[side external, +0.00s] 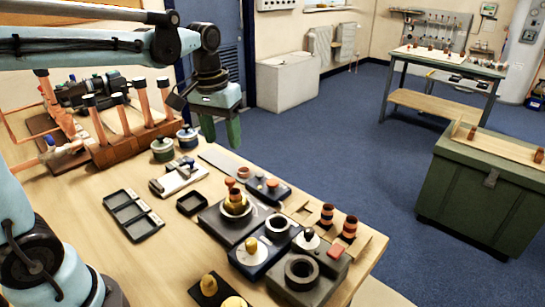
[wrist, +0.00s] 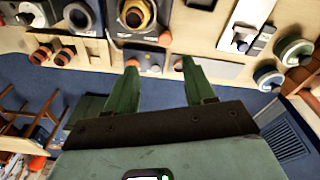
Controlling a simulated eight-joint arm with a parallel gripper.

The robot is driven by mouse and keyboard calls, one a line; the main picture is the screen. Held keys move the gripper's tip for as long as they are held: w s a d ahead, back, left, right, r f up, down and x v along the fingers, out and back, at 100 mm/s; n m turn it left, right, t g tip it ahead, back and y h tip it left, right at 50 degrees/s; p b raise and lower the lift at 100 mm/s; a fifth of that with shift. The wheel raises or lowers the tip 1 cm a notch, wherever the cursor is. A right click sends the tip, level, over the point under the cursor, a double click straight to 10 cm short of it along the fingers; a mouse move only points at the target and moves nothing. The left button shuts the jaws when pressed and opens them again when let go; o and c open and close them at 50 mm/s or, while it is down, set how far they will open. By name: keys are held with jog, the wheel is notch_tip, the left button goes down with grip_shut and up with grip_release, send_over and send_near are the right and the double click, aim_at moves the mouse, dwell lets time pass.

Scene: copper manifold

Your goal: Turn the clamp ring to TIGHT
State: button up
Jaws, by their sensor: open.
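A brass-coloured ring (side external: 236,206) sits around a copper piece on a dark grey block (side external: 229,228) near the middle of the bench. I cannot tell for certain that it is the clamp ring, and no TIGHT marking is legible. The same ring shows at the top of the wrist view (wrist: 136,15). My gripper (side external: 221,138) is above and behind that block, apart from it, with its green fingers pointing down. In the wrist view my gripper (wrist: 160,66) has its fingers spread, with nothing held between them.
A dark ring block (side external: 302,272), a blue block with a pale dial (side external: 250,252) and banded copper fittings (side external: 327,215) crowd the bench's right part. Black trays (side external: 132,214) lie left. Lidded pots (side external: 163,149) and a copper manifold (side external: 132,148) stand behind. Blue floor lies beyond the bench edge.

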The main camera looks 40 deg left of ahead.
aim_at(230, 179)
jog(key=shift+n+g, duration=0.5)
jog(key=shift+g, duration=0.1)
jog(key=f, duration=0.4)
jog(key=w+f, duration=0.1)
jog(key=f, duration=0.3)
jog(key=w+a+f, duration=0.1)
jog(key=f, duration=0.3)
jog(key=shift+a+f, duration=0.1)
jog(key=shift+f, duration=0.1)
jog(key=shift+c, duration=0.5)
grip_shut()
